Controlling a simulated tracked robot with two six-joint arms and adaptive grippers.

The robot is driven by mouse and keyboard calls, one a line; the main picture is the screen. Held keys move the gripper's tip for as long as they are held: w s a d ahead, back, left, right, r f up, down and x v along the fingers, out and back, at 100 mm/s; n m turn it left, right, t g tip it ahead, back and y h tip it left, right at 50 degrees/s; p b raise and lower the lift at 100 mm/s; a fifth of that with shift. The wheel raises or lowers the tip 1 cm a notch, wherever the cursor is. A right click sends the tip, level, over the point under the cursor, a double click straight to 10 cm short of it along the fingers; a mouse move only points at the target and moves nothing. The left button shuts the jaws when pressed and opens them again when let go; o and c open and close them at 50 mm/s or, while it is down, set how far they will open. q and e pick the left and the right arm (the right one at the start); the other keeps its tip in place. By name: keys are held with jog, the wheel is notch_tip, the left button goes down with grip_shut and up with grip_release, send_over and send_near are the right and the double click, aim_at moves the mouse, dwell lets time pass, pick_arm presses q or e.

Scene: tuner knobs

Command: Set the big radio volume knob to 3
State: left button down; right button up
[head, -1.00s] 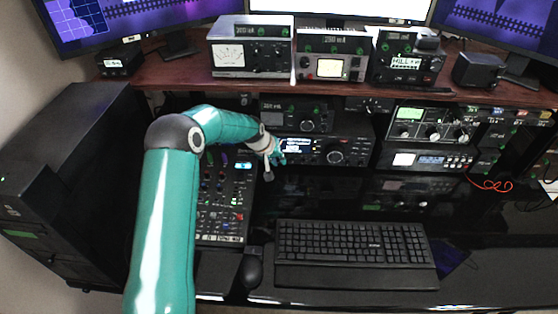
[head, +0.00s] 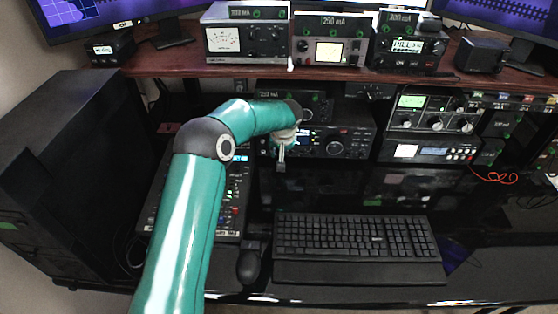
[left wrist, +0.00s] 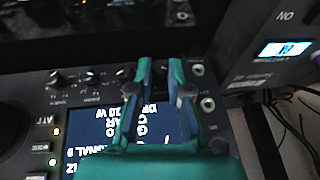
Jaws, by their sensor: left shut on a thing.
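The big radio (head: 350,133) is the black set under the shelf, with a lit display and a large round dial (head: 334,149) on its front. My left gripper (head: 282,158) is at the lower left of this front. In the left wrist view, the radio's display (left wrist: 100,137) appears upside down under my left gripper (left wrist: 161,72). The fingers are shut on a small knob on the panel, mostly hidden between the tips. A row of small knobs (left wrist: 92,74) is beside them. The pointer and scale of the held knob cannot be read. My right gripper is not in view.
Small jacks (left wrist: 197,70) sit close to the fingers on the panel. A mixer (head: 232,190) lies under my left arm. A keyboard (head: 355,240) and mouse (head: 249,264) are in front. Meters and small radios (head: 331,47) stand on the shelf (head: 180,66) above.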

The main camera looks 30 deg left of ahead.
pick_arm(q)
jog(key=shift+w+d+g+y+b, duration=0.3)
jog(key=shift+d+g+y+b, duration=0.1)
jog(key=shift+y+b, duration=0.35)
jog(key=shift+r, duration=0.1)
jog(key=c, duration=1.1)
grip_release()
jog(key=shift+s, duration=0.1)
jog(key=shift+v, duration=3.85)
